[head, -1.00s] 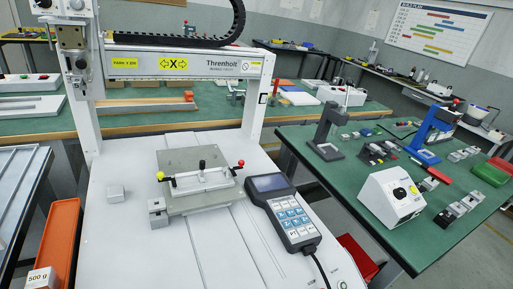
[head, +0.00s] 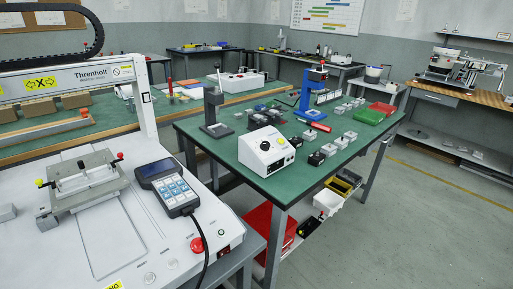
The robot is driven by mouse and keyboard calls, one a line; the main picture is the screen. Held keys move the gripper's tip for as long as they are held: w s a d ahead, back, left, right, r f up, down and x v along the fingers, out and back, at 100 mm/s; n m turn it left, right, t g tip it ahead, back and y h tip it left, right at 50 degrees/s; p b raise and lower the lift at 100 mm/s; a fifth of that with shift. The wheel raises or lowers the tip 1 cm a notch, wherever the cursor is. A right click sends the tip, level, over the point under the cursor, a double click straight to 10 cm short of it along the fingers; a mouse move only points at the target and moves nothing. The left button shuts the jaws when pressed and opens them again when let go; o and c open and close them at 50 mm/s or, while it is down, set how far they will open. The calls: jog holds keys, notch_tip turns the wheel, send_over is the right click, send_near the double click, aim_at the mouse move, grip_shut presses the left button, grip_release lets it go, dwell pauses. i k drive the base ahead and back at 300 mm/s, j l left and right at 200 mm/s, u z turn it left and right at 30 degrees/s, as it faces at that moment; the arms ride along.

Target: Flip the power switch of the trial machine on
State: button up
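The white gantry machine (head: 95,72), marked Threnholt, stands at the left, its base (head: 155,240) running to the bottom edge. On the base's right front corner is a small dark and red switch (head: 224,250), probably the power switch; it is too small to tell its position. My gripper is not in view.
A green-topped table (head: 230,160) stands right of the machine, with a white box with a black knob (head: 266,150), small fixtures and a blue stand (head: 311,92). Red bins (head: 258,230) sit below it. The grey floor (head: 400,220) at the right is clear.

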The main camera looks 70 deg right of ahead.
aim_at(227, 249)
jog(key=z, duration=1.4)
jog(key=l+u, duration=0.5)
jog(key=l, duration=0.3)
jog(key=k+l+u, duration=0.1)
jog(key=l+u, duration=0.4)
jog(key=l, duration=0.3)
jog(key=k, duration=0.6)
